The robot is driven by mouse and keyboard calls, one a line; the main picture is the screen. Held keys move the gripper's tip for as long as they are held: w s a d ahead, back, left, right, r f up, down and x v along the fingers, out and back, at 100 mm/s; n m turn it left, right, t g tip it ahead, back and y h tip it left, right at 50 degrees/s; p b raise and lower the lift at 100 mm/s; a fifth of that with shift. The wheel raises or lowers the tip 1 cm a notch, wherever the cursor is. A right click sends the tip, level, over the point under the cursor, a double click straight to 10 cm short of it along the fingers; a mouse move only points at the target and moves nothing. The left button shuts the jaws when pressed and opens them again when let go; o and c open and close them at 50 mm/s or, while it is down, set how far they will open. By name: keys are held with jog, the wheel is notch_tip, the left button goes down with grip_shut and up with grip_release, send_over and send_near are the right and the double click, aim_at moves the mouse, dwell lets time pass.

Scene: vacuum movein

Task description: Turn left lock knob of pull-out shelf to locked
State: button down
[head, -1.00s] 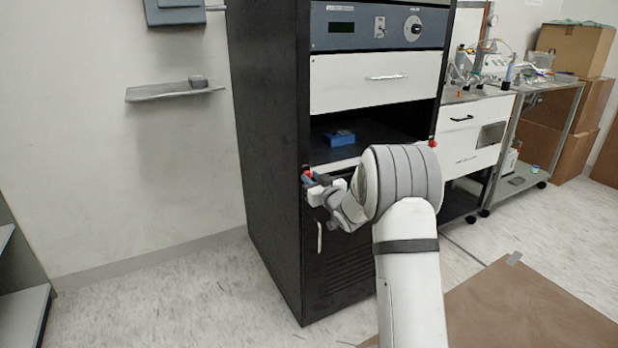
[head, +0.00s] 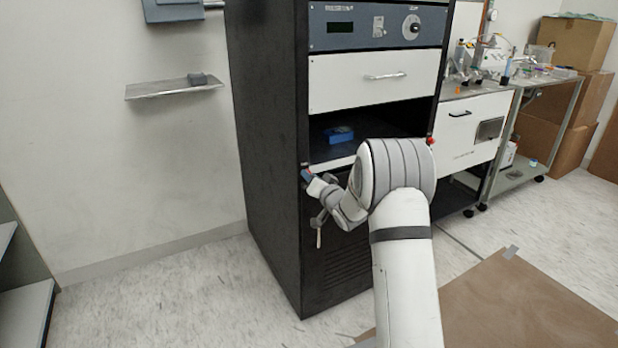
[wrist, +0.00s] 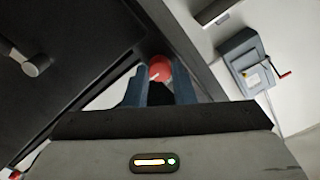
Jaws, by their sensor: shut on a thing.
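The left lock knob (wrist: 160,68) is red with a small pale mark. It sits at the left end of the white pull-out shelf (head: 335,163), on the black cabinet's front. In the wrist view it lies between the tips of my two blue-grey fingers. My gripper (head: 306,174) is shut on this knob, and its hand is rolled to a slant. In the head view the gripper mostly hides the knob. The right lock knob (head: 430,141), also red, is at the shelf's other end. I cannot tell the left knob's exact lock position.
A blue object (head: 340,135) stands inside the open bay above the shelf front. A cabinet door handle (head: 318,236) is just below my gripper. A wall shelf (head: 165,90) is to the left. The floor left of the cabinet is clear.

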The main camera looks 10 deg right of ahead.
jog(key=shift+s+a+f, duration=0.1)
jog(key=shift+a+f, duration=0.05)
jog(key=shift+f, duration=0.25)
jog(key=c, duration=1.5)
grip_release()
jog(key=shift+r, duration=0.2)
jog(key=v, duration=0.7)
jog(key=shift+s+p, duration=0.35)
jog(key=shift+p, duration=0.1)
